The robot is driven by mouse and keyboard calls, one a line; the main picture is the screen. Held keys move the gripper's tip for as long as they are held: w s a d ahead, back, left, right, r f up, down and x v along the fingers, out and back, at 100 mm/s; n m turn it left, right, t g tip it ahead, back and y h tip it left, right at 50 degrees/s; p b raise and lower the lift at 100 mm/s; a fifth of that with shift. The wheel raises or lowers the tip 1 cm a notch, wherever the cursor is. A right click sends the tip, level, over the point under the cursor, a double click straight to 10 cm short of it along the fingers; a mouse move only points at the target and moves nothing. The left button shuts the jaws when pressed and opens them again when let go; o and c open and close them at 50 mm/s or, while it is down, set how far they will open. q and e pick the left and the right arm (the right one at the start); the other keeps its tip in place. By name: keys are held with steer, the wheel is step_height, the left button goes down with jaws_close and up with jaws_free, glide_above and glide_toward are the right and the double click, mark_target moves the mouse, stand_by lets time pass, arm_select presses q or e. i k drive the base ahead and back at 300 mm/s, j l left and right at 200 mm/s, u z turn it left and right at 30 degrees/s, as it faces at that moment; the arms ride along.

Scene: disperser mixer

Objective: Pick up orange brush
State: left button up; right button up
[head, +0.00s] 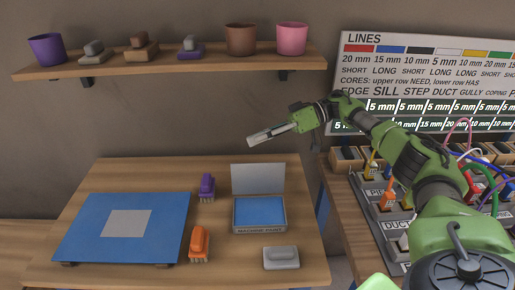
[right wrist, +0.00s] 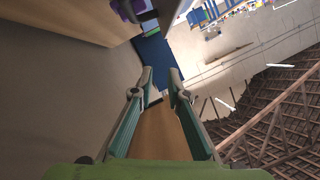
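The orange brush (head: 199,242) stands on the wooden table, bristles down, just right of the blue mat. My right gripper (head: 256,138) is in the air above the back of the table, up and to the right of the brush and well apart from it. In the right wrist view its two fingers (right wrist: 160,84) are apart with nothing between them. The orange brush does not show in the right wrist view. My left gripper is in neither view.
A purple brush (head: 206,187), an open panel box (head: 259,229) and a grey block-like brush (head: 281,257) share the table. The blue mat (head: 75,225) bears a grey square. A cable-filled bench (head: 345,190) stands right.

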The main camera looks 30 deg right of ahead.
mark_target(198, 246)
steer(key=k+j, duration=1.2)
steer(key=k, duration=0.05)
